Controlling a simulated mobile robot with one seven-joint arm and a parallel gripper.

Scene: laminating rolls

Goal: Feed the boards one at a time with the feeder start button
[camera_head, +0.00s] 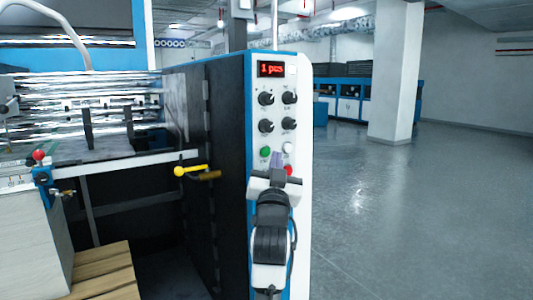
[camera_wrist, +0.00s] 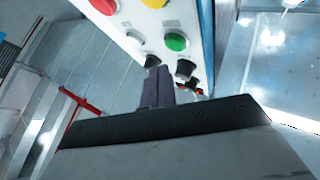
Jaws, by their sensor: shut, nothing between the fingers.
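The control panel (camera_head: 301,105) stands upright on the machine's blue and white end. Its red display (camera_head: 271,69) reads "1 pcs". A green button (camera_head: 265,151) and a white button (camera_head: 287,147) sit below the knobs, with a red button (camera_head: 288,170) lower down. My gripper (camera_head: 277,158) is shut and empty, its fingertips in front of the panel between the green and white buttons. In the wrist view the green button (camera_wrist: 176,41) shows near the shut fingertips; I cannot tell whether they touch the panel. The button labels are unreadable. A stack of pale boards (camera_head: 30,235) stands at left.
Several black knobs (camera_head: 266,98) are on the panel. A yellow-ended lever (camera_head: 180,171) sticks out left of it. Open grey floor (camera_head: 400,220) is at right, with a pillar (camera_head: 397,75) behind.

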